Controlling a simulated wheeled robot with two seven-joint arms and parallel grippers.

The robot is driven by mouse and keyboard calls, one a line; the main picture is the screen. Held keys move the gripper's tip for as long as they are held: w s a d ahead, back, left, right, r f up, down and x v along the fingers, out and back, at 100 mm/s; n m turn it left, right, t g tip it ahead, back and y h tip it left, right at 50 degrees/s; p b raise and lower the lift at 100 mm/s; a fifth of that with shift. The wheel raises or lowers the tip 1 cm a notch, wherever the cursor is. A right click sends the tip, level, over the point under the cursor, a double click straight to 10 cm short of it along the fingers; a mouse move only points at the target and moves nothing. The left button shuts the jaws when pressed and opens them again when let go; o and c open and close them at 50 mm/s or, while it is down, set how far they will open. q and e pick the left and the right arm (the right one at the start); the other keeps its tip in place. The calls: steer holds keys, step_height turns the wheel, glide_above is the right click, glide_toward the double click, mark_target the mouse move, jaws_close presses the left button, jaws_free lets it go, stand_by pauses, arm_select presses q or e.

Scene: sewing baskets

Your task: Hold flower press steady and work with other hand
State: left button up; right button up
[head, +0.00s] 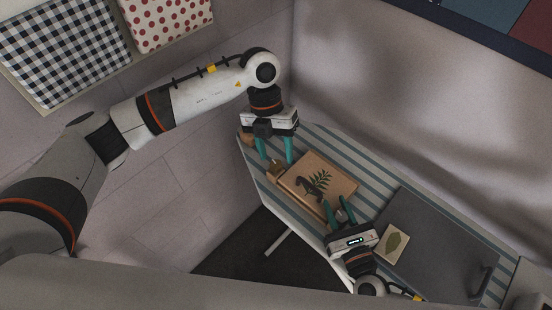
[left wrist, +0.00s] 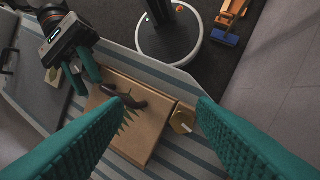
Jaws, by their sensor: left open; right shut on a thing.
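The flower press (head: 335,178) is a flat tan wooden block with a green fern picture and a dark curved handle (head: 308,188) on top. It lies on the striped table and also shows in the left wrist view (left wrist: 137,134). A brass hexagonal piece (left wrist: 183,119) sits beside its end; it shows in the head view too (head: 274,173). My left gripper (head: 275,162) is open and empty, above the brass piece's end of the press.
A small card with a leaf (head: 391,243) lies right of my right gripper, on a grey panel (head: 440,240) with a dark handle. A small brown thing (head: 246,139) is at the table's far left corner. Striped cloth (head: 365,160) behind the press is clear.

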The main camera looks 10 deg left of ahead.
mark_target(276, 164)
arm_select(q)
step_height(276, 164, up, 4)
steer(key=w+f+m+t+y, duration=0.1)
steer(key=w+m+t+y, duration=0.1)
steer(key=t, duration=0.1)
steer(key=f, duration=1.1)
steer(key=shift+w+f, duration=0.1)
steer(key=shift+w, duration=0.15)
steer(key=shift+c, duration=0.2)
steer(key=c, duration=0.9)
steer(key=shift+c, duration=0.2)
